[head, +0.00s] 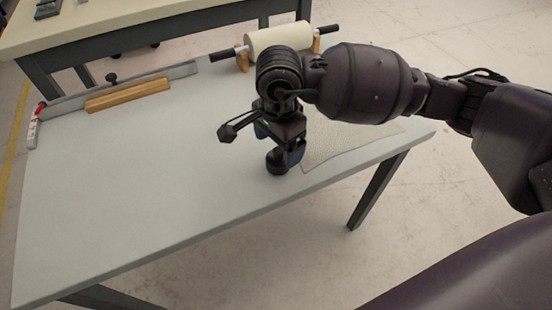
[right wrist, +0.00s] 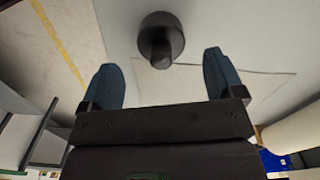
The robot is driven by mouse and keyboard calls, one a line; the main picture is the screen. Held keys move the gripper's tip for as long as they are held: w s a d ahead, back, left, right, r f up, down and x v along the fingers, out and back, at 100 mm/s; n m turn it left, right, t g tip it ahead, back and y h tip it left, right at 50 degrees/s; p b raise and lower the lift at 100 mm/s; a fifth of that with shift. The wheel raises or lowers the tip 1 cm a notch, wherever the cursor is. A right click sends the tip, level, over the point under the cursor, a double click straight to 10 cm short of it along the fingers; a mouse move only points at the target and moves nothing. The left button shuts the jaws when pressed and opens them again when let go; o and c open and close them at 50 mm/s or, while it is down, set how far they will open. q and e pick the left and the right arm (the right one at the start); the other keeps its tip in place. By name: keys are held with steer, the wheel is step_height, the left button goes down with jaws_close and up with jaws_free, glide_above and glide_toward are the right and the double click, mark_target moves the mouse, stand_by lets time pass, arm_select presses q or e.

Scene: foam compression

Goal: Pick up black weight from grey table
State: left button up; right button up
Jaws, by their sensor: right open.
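The black weight (head: 276,161) stands on the grey table (head: 120,200), near its front edge, left of the foam sheet. It also shows in the right wrist view (right wrist: 161,36) as a round base with a narrower knob, ahead of the fingertips and between their lines. My right gripper (head: 279,148) is directly over the weight and partly hides it in the head view. In the right wrist view its two blue fingers (right wrist: 162,72) are spread wide with nothing between them. I cannot tell the exact height gap. My left gripper is not in view.
A pale sheet (head: 345,143) lies flat right of the weight. A cream roll (head: 280,37) on wooden supports stands at the table's back. A wooden bar (head: 127,95) and a metal rail (head: 180,71) lie at the back left. The table's left and middle are clear.

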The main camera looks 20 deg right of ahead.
mark_target(278, 159)
step_height(278, 159, down, 6)
steer(key=shift+r+b, duration=0.1)
steer(key=shift+b, duration=0.8)
steer(key=shift+r, duration=0.15)
steer(key=shift+c, duration=0.6)
steer(key=c, duration=1.3)
